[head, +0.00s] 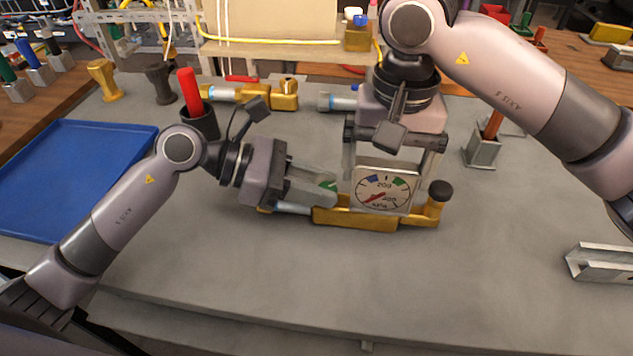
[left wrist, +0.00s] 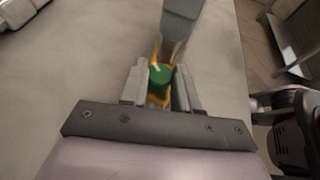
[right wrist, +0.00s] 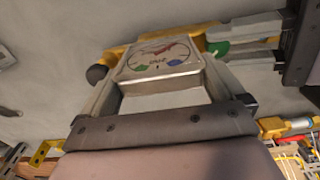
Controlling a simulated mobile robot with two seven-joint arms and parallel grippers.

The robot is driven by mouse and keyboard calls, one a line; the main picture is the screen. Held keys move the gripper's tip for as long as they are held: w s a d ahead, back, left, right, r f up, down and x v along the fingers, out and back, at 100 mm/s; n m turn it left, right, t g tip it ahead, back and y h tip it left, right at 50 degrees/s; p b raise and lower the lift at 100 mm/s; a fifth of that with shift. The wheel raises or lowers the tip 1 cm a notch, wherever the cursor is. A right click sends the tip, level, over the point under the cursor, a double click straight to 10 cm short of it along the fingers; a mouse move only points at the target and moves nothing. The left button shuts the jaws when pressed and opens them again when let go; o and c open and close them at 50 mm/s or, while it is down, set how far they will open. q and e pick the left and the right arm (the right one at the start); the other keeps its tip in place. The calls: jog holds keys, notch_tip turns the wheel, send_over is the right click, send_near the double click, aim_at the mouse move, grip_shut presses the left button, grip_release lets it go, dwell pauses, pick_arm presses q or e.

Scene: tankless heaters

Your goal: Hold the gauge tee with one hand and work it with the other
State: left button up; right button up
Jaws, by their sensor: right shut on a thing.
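The gauge tee has a brass body (head: 355,218) lying on the grey bench, a square white dial (head: 383,190) with a red needle, and a black cap (head: 440,190) at its right end. My right gripper (head: 387,178) comes from above and is shut on the dial housing, one finger at each side. A green knob (head: 328,187) sits at the tee's left end. My left gripper (head: 314,194) is open with its fingers on either side of the knob, which shows between them in the left wrist view (left wrist: 160,76). The fingers partly hide the knob in the head view.
A blue tray (head: 75,170) lies at the left. Another brass fitting (head: 285,95) and a red-handled tool in a dark holder (head: 200,120) stand behind. A grey holder (head: 482,152) and a metal channel (head: 595,265) are at the right. The front bench is clear.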

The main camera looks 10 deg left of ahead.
pick_arm(q)
jog(key=shift+c, duration=0.4)
pick_arm(e)
jog(key=shift+r, duration=0.1)
pick_arm(q)
jog(key=shift+f+n+t, duration=0.1)
jog(key=shift+n+t, duration=0.2)
jog(key=shift+t, duration=0.1)
jog(key=n+t, duration=0.1)
jog(key=n+t+y, duration=0.1)
jog(key=n+t, duration=0.1)
jog(key=shift+s+d+t, duration=0.15)
jog(key=shift+s+t, duration=0.15)
jog(key=shift+s, duration=0.05)
jog(key=shift+s+d+n+t+y, duration=0.1)
jog(key=shift+n+t+y, duration=0.65)
jog(key=shift+n, duration=0.15)
jog(key=shift+s+d+n+t+y, duration=0.1)
jog(key=shift+n+t+y, duration=0.6)
jog(key=shift+n, duration=0.2)
jog(key=shift+n+t+y, duration=0.25)
jog(key=shift+n+t, duration=0.15)
jog(key=shift+t, duration=0.05)
jog(key=shift+a, duration=0.1)
